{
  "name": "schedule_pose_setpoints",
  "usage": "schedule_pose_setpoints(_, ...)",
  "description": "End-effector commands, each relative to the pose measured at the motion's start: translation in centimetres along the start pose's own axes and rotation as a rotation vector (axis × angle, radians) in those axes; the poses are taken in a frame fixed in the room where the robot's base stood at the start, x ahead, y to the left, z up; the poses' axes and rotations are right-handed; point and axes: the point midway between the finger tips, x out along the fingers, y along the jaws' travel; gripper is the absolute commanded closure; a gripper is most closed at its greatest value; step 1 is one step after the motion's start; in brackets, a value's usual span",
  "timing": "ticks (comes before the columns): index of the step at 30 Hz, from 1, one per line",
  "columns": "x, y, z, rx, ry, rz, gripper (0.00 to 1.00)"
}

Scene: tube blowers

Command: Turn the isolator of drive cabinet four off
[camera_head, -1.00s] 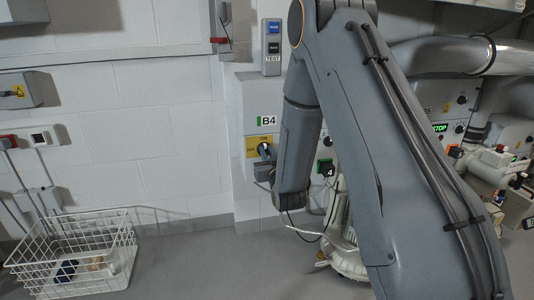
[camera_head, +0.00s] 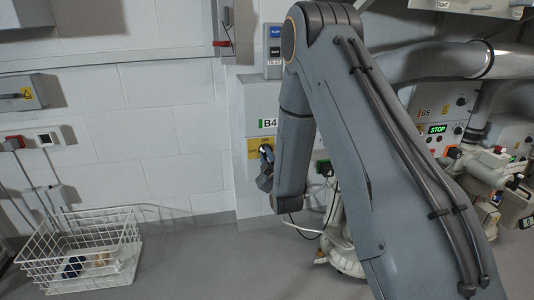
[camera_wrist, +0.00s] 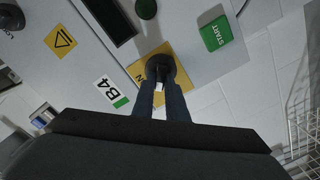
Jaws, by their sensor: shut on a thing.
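The drive cabinet (camera_head: 248,100) marked B4 stands in the middle of the head view, partly behind my arm. Its isolator is a dark round knob (camera_head: 267,149) on a yellow plate (camera_head: 252,147). My gripper (camera_head: 265,172) is at the knob, pointing up to it. In the wrist view the fingers (camera_wrist: 162,96) are close together and shut on the handle of the isolator (camera_wrist: 160,64). The yellow plate around it is partly hidden, with only the end of a word showing. The B4 label (camera_wrist: 111,93) lies left of the fingers.
A green START plate (camera_wrist: 216,34) is right of the isolator in the wrist view. A white wire basket (camera_head: 125,245) stands on the floor at left. Cabinet B5 (camera_head: 425,112) and pipework (camera_head: 430,62) are at right. The floor between basket and cabinet is clear.

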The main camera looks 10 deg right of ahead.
Motion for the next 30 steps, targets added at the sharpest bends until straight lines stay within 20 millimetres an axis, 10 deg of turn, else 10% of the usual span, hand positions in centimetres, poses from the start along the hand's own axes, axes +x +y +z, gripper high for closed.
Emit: schedule_pose_setpoints(30, -0.02, -0.65, 0.29, -0.71, -0.001, 0.0, 1.0)
